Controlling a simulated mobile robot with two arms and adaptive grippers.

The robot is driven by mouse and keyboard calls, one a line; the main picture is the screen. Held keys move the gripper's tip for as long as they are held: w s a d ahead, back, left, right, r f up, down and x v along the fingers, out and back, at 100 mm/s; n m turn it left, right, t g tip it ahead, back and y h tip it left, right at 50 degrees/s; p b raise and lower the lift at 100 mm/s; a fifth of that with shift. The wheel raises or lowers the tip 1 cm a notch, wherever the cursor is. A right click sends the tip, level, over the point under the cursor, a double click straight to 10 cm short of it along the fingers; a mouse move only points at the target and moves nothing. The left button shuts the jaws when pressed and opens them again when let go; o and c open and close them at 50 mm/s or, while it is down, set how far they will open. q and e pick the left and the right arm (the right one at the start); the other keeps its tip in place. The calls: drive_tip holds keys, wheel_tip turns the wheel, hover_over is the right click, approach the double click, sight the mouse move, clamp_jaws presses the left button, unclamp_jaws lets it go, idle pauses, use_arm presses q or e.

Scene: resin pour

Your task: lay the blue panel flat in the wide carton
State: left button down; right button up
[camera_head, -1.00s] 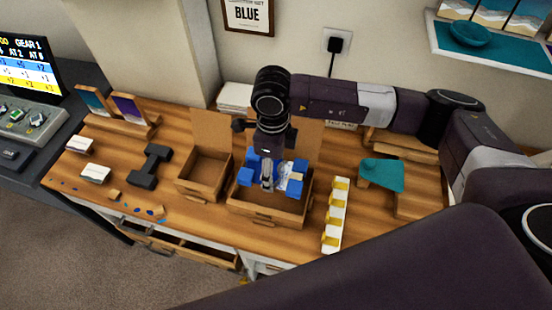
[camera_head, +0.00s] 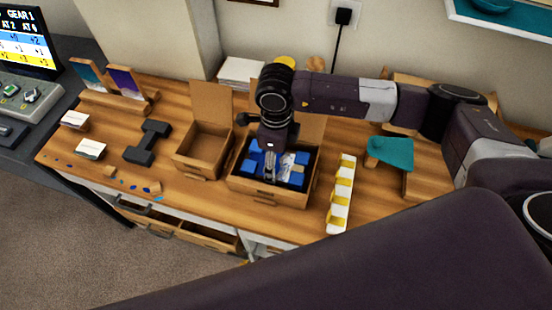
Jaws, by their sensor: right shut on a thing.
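The wide carton (camera_head: 262,193) stands open on the wooden bench, its back flap upright. The blue panel (camera_head: 298,179) is down inside the carton walls, with blue blocks at its corners and a pale patch near its middle. My right gripper (camera_head: 270,176) points down into the carton and is shut on the panel. The gripper and wrist hide part of the panel, and I cannot tell whether it touches the carton floor. My left gripper is not in view.
An empty smaller carton (camera_head: 203,150) stands just left of the wide one. A white rack with yellow parts (camera_head: 341,194) stands to the right, near a teal piece (camera_head: 391,153) on a wooden stand. Small blue bits lie near the front edge.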

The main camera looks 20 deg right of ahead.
drive_tip(key=o, duration=0.7)
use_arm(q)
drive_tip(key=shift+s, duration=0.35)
use_arm(e)
drive_tip(key=o, duration=0.5)
drive_tip(key=shift+c, duration=0.2)
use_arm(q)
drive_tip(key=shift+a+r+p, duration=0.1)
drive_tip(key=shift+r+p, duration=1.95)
use_arm(e)
drive_tip(key=shift+r, duration=4.05)
